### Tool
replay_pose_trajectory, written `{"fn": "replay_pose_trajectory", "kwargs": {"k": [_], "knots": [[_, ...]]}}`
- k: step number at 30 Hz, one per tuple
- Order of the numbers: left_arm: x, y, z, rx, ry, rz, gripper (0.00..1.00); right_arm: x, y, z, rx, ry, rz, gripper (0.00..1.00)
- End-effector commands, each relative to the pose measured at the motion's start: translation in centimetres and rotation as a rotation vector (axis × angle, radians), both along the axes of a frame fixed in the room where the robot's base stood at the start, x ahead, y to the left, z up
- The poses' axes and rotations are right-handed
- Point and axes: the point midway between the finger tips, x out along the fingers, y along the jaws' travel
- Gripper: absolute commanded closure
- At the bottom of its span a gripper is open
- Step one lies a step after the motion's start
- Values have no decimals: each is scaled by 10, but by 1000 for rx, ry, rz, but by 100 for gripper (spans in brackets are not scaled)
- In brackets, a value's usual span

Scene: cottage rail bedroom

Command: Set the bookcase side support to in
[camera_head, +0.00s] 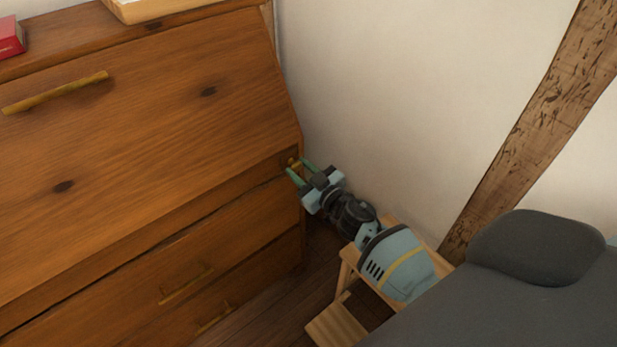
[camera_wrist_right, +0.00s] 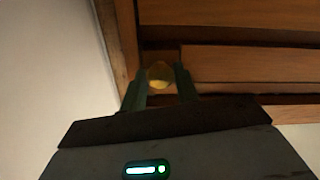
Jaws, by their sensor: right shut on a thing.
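The bookcase (camera_head: 150,130) is a wooden piece with a slanted front panel and drawers below. A small brass knob at its right front edge, the side support (camera_head: 294,162), shows between my right gripper's fingers. My right gripper (camera_head: 301,168) is shut on this knob, its green fingers on either side. In the right wrist view the round yellowish knob (camera_wrist_right: 159,75) sits between the fingertips of the gripper (camera_wrist_right: 160,85), close against the wood. How far the support stands out is hard to tell. My left gripper is not in view.
A brass handle (camera_head: 55,92) is on the slanted panel, with more handles on the drawers below. A wooden step stool (camera_head: 345,325) stands under my right arm. A plain wall (camera_head: 400,90) and a timber beam (camera_head: 530,130) are close on the right.

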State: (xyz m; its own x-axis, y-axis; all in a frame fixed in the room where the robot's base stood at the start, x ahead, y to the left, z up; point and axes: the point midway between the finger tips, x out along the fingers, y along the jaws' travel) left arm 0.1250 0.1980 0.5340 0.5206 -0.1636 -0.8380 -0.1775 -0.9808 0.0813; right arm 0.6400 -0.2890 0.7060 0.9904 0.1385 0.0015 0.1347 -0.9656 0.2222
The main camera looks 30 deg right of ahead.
Motion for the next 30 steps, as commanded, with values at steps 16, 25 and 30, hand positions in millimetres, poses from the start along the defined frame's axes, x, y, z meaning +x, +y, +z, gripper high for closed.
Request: {"fn": "replay_pose_trajectory", "kwargs": {"k": [16, 25, 30], "knots": [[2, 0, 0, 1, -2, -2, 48, 10, 1, 1, 0, 0, -2, 54], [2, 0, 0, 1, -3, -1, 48, 9, 1, 0, 0, 1, 0, 48], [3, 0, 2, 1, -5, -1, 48, 0, 0, 0, 0, 2, 0, 48]]}}
